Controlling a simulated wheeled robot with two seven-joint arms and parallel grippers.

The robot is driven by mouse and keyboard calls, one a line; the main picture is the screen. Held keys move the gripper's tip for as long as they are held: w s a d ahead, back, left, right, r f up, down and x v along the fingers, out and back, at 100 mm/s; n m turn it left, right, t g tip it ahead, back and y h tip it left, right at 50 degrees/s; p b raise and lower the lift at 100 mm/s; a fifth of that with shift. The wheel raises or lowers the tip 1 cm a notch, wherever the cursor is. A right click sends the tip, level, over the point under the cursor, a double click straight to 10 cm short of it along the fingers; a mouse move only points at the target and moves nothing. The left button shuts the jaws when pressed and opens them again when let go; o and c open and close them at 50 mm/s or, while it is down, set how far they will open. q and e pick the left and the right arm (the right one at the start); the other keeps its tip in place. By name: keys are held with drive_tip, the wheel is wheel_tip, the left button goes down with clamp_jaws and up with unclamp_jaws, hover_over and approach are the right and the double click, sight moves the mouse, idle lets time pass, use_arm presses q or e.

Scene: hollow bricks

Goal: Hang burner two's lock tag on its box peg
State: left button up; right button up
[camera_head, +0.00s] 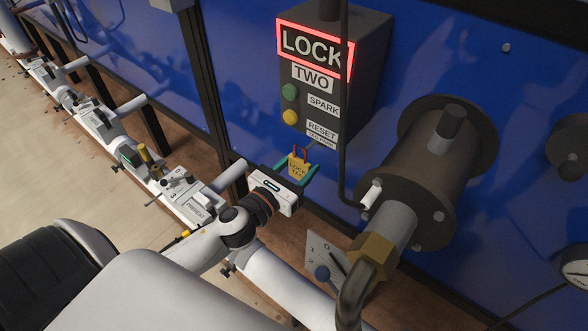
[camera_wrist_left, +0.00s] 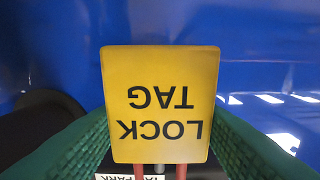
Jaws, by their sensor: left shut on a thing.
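The yellow lock tag (camera_head: 298,168) is upright between the teal fingers of my left gripper (camera_head: 296,172), which is shut on it. Burner two's dark box (camera_head: 355,70) is just above the tag, with a red-framed LOCK sign, a TWO label and green and yellow buttons. A small park label (camera_head: 321,141) is at its bottom edge. My right gripper is not in view.
A dark vertical pipe (camera_head: 344,120) runs down the box front, right of the tag. A white pipe run with valves (camera_head: 105,127) lies at left. Blue panel is behind.

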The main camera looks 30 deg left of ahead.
use_arm(q)
drive_tip(key=shift+w+d, duration=0.2)
drive_tip(key=shift+w, duration=0.85)
drive_tip(key=shift+w+f, duration=0.6)
drive_tip(key=shift+f, duration=0.05)
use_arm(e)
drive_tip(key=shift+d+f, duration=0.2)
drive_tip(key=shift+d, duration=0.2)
use_arm(q)
drive_tip(key=o, duration=1.1)
drive_tip(key=shift+c, duration=0.2)
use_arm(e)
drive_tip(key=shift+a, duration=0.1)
